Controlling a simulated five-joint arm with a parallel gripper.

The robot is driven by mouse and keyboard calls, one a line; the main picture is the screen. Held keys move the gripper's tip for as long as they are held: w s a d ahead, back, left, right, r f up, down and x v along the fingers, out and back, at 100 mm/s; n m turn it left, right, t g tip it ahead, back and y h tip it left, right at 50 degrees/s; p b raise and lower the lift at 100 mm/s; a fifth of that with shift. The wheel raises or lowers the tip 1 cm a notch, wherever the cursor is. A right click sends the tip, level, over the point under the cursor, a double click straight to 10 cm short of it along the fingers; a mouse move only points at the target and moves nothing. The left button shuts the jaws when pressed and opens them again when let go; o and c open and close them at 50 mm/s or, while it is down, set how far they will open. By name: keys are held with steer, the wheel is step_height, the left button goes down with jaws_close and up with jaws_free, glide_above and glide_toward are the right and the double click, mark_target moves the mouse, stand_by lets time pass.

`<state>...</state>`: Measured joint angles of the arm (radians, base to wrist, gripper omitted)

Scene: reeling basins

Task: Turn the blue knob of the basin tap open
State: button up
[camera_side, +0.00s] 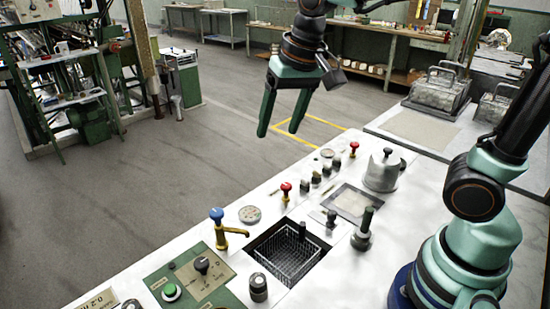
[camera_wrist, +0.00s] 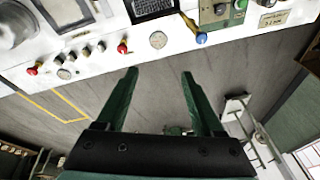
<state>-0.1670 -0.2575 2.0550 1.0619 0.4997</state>
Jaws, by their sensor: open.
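The brass basin tap (camera_side: 231,232) with its blue knob (camera_side: 216,214) stands on the white counter, left of the sunken basin (camera_side: 290,255) with a wire basket in it. In the wrist view the blue knob (camera_wrist: 201,38) shows at the upper right, beyond the fingertips, with the brass spout (camera_wrist: 188,20) beside it. My gripper (camera_side: 279,131) hangs high, above and to the right of the tap in the side view, apart from it. Its two green fingers are spread and empty, as the wrist view also shows (camera_wrist: 159,72). Nothing hides the knob.
Red knobs (camera_side: 286,187) and small dark knobs stand along the counter's far edge. A metal pot (camera_side: 383,172) stands to the right. A green control panel (camera_side: 190,279) lies at the front left. The air between gripper and tap looks clear.

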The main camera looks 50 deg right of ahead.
steer(key=w+a+f+m+g, duration=0.2)
steer(key=w+a+m, duration=0.1)
steer(key=w+a, duration=0.25)
steer(key=m+g, duration=0.1)
steer(key=m, duration=0.1)
glide_toward(216, 212)
steer(key=shift+h, duration=0.3)
steer(key=f, duration=0.8)
steer(key=shift+w+a+f, duration=0.1)
steer(key=shift+a+f, duration=0.15)
jaws_close()
